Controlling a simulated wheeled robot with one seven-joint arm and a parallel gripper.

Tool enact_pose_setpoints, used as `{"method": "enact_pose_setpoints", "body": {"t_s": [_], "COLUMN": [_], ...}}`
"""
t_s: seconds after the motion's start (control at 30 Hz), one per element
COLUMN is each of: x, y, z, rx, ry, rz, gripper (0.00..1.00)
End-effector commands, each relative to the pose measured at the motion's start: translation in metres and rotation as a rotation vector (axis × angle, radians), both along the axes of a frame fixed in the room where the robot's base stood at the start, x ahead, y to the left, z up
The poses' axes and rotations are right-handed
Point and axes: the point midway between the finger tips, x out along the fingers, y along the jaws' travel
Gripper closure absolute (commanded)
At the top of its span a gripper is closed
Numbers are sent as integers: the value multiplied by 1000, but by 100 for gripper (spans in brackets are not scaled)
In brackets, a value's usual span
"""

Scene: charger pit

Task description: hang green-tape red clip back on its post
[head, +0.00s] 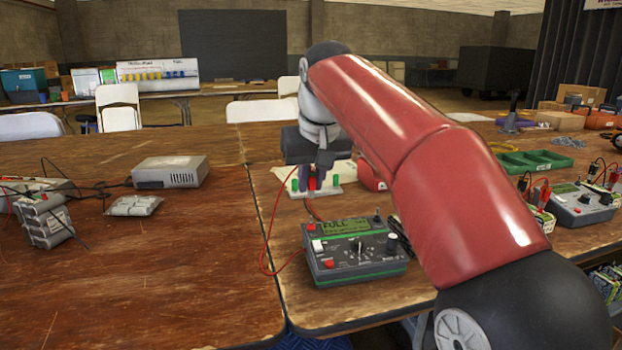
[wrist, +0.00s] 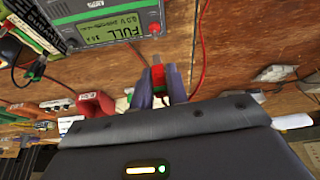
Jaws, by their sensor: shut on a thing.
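My gripper (head: 313,178) points down over a pale stand (head: 333,192) behind the nearer charger (head: 355,252). In the wrist view my gripper (wrist: 159,72) is shut on a red clip (wrist: 158,77) between its two grey fingers. The red clip also shows in the head view (head: 312,184), just above or at the stand; I cannot tell whether it touches a post. Green posts (head: 336,180) stand on the stand near it.
A second charger (head: 580,206) with several clips and leads stands at the right. A green tray (head: 535,162) lies behind it. A grey box (head: 170,172) and battery packs (head: 46,222) are on the left table. The front of the left table is clear.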

Motion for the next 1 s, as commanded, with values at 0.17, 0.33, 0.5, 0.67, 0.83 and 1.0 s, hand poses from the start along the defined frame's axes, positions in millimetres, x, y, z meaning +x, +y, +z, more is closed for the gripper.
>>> {"method": "enact_pose_setpoints", "body": {"t_s": [0.17, 0.33, 0.5, 0.67, 0.83, 1.0], "x": [0, 0, 0, 0, 0, 0], "y": [0, 0, 0, 0, 0, 0], "z": [-18, -30, -42, -49, -50, -50], "rx": [0, 0, 0, 0, 0, 0], "ry": [0, 0, 1, 1, 0, 0], "rz": [0, -1, 0, 0, 0, 0], "gripper": [97, 97, 97, 97, 97, 97]}}
